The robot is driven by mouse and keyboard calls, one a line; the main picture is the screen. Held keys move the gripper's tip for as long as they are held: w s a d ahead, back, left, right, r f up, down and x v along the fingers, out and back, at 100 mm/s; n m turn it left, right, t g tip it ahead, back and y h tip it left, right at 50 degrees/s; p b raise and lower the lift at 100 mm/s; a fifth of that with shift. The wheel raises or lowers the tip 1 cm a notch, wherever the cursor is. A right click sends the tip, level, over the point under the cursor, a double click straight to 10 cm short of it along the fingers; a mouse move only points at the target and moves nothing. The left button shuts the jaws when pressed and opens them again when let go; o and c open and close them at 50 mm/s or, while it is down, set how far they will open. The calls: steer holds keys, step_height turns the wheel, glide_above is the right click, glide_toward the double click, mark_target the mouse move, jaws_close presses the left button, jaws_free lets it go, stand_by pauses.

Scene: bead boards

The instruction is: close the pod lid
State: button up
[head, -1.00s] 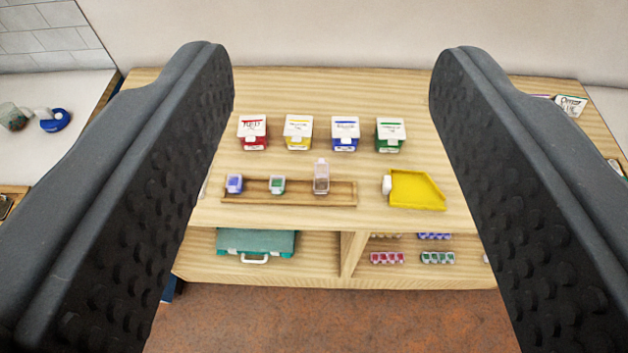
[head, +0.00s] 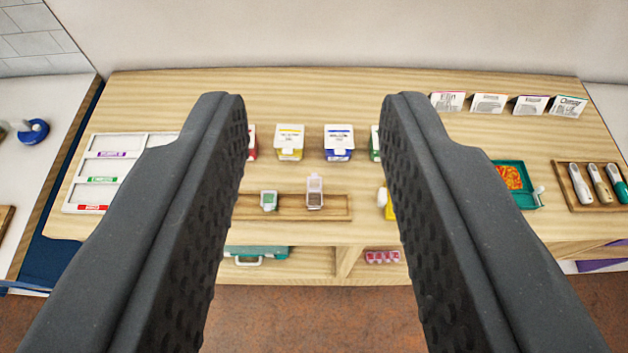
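My gripper (head: 312,98) is open and empty, its two dark fingers reaching over the wooden table with a wide gap between them. In that gap, further off, a small clear pod (head: 315,198) with brownish contents stands in a shallow wooden tray (head: 336,213). Its clear lid (head: 315,181) appears to be raised upright at the back. A pod with a green top (head: 268,201) stands to its left in the tray and looks shut. The tray's left end is behind the left finger. Neither finger appears to touch a pod.
Behind the tray are white-topped boxes, including a yellow one (head: 289,142) and a blue one (head: 338,142). A sorting board (head: 75,190) lies left. A shelf runs below.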

steer(key=w+f+g+p, duration=0.25)
steer(key=w+p, duration=0.25)
steer(key=w, duration=0.5)
steer(key=g+p, duration=1.2)
steer(key=p, duration=0.5)
glide_above(314, 175)
step_height(314, 175, down, 28)
steer(key=r, duration=0.1)
steer(key=shift+t, duration=0.25)
step_height(314, 175, down, 6)
steer(key=b, duration=0.6)
steer(key=shift+d+f, duration=0.1)
steer(key=shift+f, duration=3.85)
steer(key=c, duration=0.7)
